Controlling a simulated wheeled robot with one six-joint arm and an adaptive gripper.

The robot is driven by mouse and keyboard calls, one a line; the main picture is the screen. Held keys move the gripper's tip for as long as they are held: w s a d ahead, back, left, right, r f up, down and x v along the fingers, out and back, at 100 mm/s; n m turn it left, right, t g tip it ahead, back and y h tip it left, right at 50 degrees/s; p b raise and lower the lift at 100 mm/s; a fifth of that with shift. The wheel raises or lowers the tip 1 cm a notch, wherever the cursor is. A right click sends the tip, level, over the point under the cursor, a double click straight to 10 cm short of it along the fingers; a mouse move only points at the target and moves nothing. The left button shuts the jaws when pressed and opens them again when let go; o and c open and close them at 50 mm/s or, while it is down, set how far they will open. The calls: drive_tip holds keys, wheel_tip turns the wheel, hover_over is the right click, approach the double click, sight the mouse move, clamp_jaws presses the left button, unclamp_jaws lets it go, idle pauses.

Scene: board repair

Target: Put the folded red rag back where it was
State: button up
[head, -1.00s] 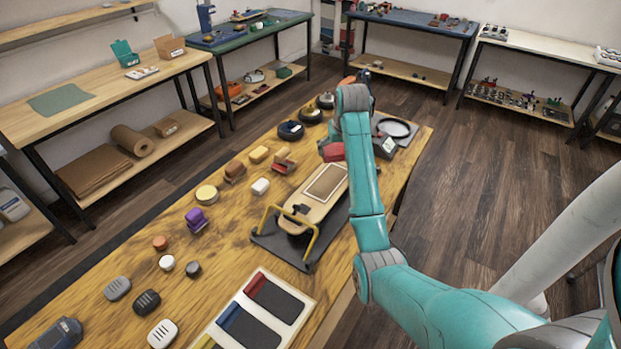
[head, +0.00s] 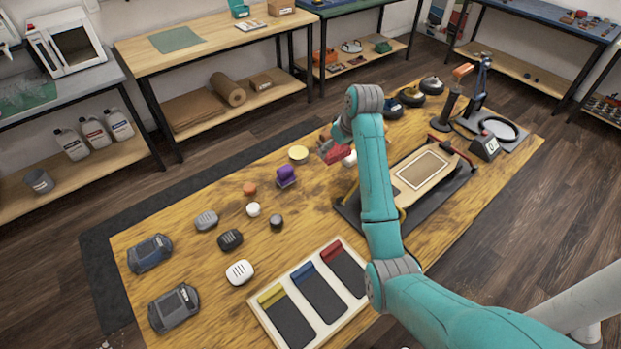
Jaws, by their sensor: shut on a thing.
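The folded red rag (head: 332,152) is a small red shape at the end of my arm, above the far middle of the wooden workbench. My gripper (head: 335,140) is shut on it. The fingers are small and partly hidden by my own wrist, so the grip itself shows poorly. Just left of the rag are a yellow round tin (head: 298,153) and a purple block (head: 287,172). A white block (head: 350,159) shows beside the rag on the right. I cannot tell how high the rag is above the bench.
A board (head: 425,168) lies in a stand right of my arm. A white tray (head: 317,337) with yellow-, blue- and red-topped dark compartments is at the front. Several small pucks and two dark devices (head: 150,252) occupy the left. Bare wood (head: 325,207) shows between purple block and tray.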

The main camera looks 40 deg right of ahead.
sight(334, 158)
drive_tip(key=shift+w+a+f+n, duration=0.2)
drive_tip(key=shift+w+a, duration=0.15)
drive_tip(key=shift+a, duration=0.25)
drive_tip(key=shift+w+a+f+n, duration=0.1)
drive_tip(key=shift+w+a+n, duration=0.15)
drive_tip(key=shift+a, duration=0.35)
drive_tip(key=f, duration=0.5)
drive_tip(key=shift+w+a, duration=0.15)
drive_tip(key=shift+a, duration=0.15)
drive_tip(key=shift+f, duration=2.45)
drive_tip(key=shift+f, duration=0.1)
drive_tip(key=o, duration=0.8)
drive_tip(key=shift+c, duration=0.2)
drive_tip(key=v, duration=1.2)
drive_tip(key=shift+d, duration=0.25)
